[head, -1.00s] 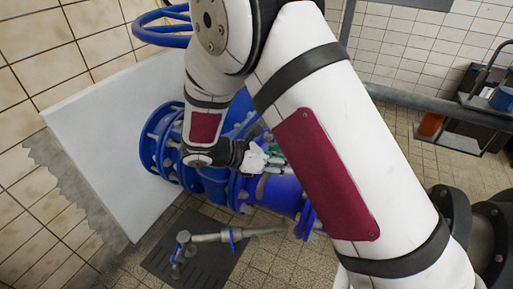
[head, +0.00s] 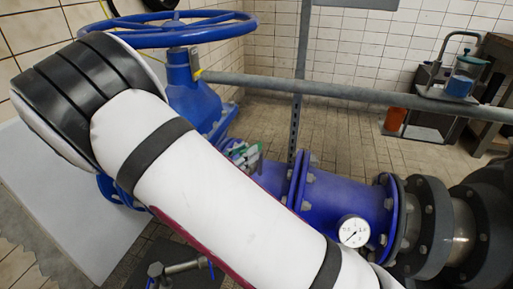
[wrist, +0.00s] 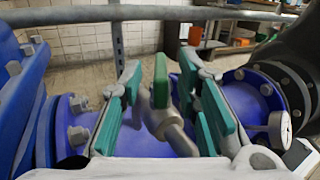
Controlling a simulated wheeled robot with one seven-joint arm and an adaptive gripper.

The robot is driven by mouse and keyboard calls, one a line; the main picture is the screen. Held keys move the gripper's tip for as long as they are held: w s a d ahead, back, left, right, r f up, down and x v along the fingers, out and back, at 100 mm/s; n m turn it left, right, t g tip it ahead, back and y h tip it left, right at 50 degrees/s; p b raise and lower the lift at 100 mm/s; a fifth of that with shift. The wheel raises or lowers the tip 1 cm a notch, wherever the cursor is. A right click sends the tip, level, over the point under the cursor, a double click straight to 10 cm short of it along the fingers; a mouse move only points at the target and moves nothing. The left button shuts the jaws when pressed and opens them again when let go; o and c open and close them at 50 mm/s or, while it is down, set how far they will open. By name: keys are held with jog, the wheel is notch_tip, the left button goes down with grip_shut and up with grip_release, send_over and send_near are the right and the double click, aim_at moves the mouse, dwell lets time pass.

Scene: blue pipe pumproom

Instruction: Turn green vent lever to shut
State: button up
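The vent lever has a green handle (wrist: 161,80) on a grey metal vent valve (wrist: 165,122), which sits on the blue pipe. In the wrist view the handle points up, between the two teal-padded fingers of my gripper (wrist: 163,84). The fingers are open, with a visible gap on each side of the handle. In the head view my gripper (head: 241,153) shows only in part, as small green and grey pieces over the pipe behind my arm. My arm hides the rest, and the lever cannot be told apart from the pads there.
A blue handwheel (head: 168,29) stands above the pipe at the upper left. A grey rail (head: 330,91) runs behind it. A pressure gauge (head: 353,231) is on the blue pipe (head: 345,200) to the right. A bench (head: 470,105) with a jar stands at the back right.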

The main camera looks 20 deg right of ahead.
aim_at(261, 142)
jog(key=b+x, duration=0.1)
jog(key=x, duration=0.4)
jog(key=shift+w+d, duration=0.15)
jog(key=shift+d, duration=0.25)
jog(key=shift+c, duration=0.2)
grip_shut()
